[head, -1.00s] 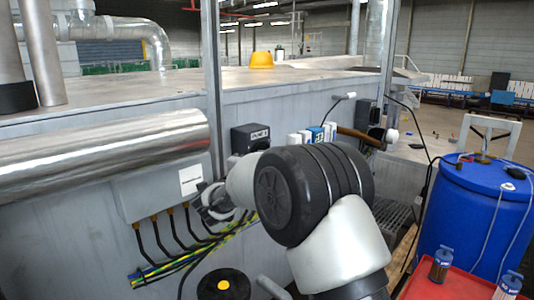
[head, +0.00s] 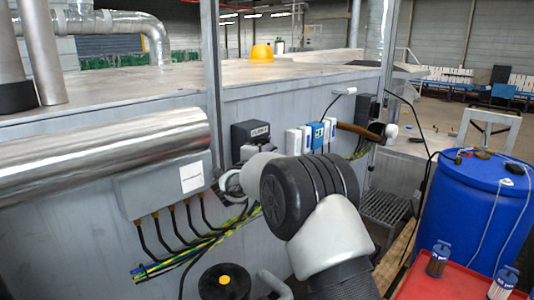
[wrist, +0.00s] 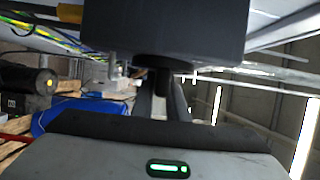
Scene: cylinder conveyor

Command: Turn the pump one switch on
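A dark switch box (head: 250,131) with a pale label sits on the grey wall at the centre of the head view; its label is too small to read surely. In the wrist view the dark box (wrist: 165,28) fills the top centre, with a short dark knob (wrist: 165,78) on its near side. My gripper (wrist: 163,100) points at this knob. Its two dark fingers appear apart, one on each side of the knob; contact cannot be made out. In the head view my arm hides most of the gripper.
A grey junction box (head: 165,188) with cables lies left of my arm, under a shiny pipe (head: 100,155). White and blue modules (head: 312,137) are right of the switch box. A blue barrel (head: 470,215) and red tray (head: 455,278) stand at the right.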

